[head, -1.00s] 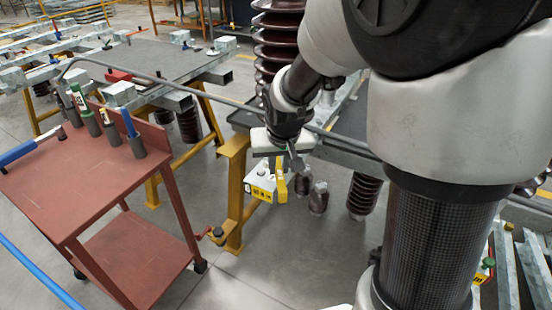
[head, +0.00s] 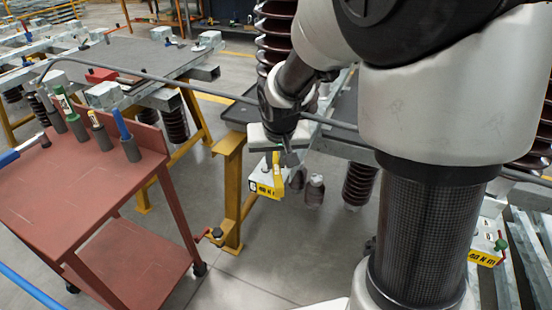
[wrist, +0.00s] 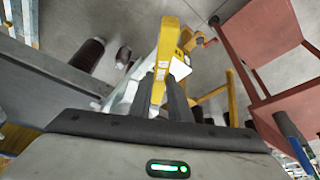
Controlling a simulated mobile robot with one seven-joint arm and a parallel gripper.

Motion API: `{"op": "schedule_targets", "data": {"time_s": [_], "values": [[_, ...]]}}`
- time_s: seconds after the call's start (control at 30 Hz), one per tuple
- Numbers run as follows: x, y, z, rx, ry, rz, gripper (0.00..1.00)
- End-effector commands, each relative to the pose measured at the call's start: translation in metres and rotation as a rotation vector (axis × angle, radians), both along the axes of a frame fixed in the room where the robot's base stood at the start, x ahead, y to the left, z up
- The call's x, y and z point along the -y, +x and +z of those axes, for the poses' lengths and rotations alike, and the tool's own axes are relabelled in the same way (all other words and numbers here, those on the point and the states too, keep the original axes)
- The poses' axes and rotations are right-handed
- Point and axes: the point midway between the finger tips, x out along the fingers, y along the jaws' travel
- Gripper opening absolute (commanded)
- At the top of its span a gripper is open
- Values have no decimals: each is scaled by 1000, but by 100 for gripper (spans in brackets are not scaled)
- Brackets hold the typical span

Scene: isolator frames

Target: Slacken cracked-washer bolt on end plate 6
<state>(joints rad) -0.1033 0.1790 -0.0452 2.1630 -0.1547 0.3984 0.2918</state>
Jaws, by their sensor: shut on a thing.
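My gripper (head: 280,150) is at the end plate with a yellow label (head: 264,190), marked with a 6, at the near end of the grey frame. In the wrist view the two dark fingers (wrist: 162,90) are shut on a yellow bar-like thing (wrist: 157,75). Its lower end (head: 276,166) shows below the gripper in the head view, in front of the plate. I cannot tell whether it touches the plate. The bolt and cracked washer cannot be made out; the gripper and the yellow thing cover that area.
A red cart (head: 85,185) with several upright tools in grey holders stands at the left. A yellow trestle post (head: 230,190) is close left of the plate. Brown ribbed insulators (head: 360,185) hang nearby. A long grey rod (head: 190,85) crosses behind my gripper. Floor in front is clear.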

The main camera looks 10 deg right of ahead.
Motion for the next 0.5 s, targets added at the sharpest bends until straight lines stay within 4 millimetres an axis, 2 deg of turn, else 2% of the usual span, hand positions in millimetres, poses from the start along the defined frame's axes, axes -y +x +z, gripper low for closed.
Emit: {"op": "schedule_targets", "data": {"time_s": [0.03,0.23,0.3,0.5], "values": [[0,0,-8,0,0,0,0],[0,0,-25,0,0,0,0],[0,0,-20,1,0,0,0],[0,0,-20,1,0,0,0]]}}
